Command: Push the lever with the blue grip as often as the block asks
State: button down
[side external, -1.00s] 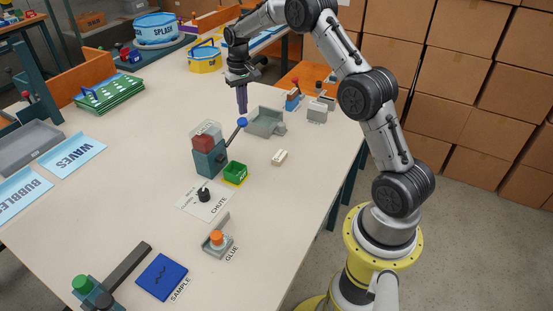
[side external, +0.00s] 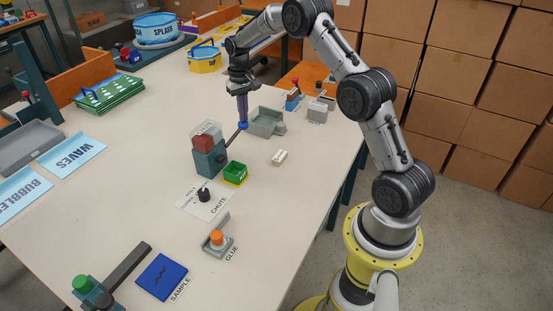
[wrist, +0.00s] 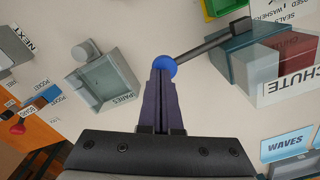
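The lever's blue grip (side external: 243,126) tops a dark rod that slants up from a teal dispenser (side external: 209,161) with a clear hopper holding something red. My gripper (side external: 243,122) points down, its purple fingers together, with the tips at the blue grip. In the wrist view the grip (wrist: 167,66) sits right at the fingertips (wrist: 162,70), partly covered by them; the fingers hold nothing between them.
A green bin (side external: 235,172) stands before the dispenser, near a black knob (side external: 204,195) on the CHUTE card. A grey tray (side external: 266,121) is just right of my gripper.

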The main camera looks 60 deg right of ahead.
jog(key=shift+f, duration=2.3)
jog(key=shift+r, duration=0.1)
jog(key=shift+r, duration=4.15)
notch_tip(320, 180, up, 5)
send_over(244, 125)
jog(key=d, duration=0.1)
jog(key=shift+w+d+f, duration=0.1)
jog(key=shift+w+f, duration=0.05)
jog(key=shift+f, duration=0.85)
jog(key=shift+w+d+f, duration=0.1)
jog(key=shift+w+f, duration=0.05)
jog(key=shift+f, duration=0.9)
jog(key=shift+w+f, duration=0.15)
jog(key=shift+f, duration=0.85)
jog(key=shift+f, duration=0.15)
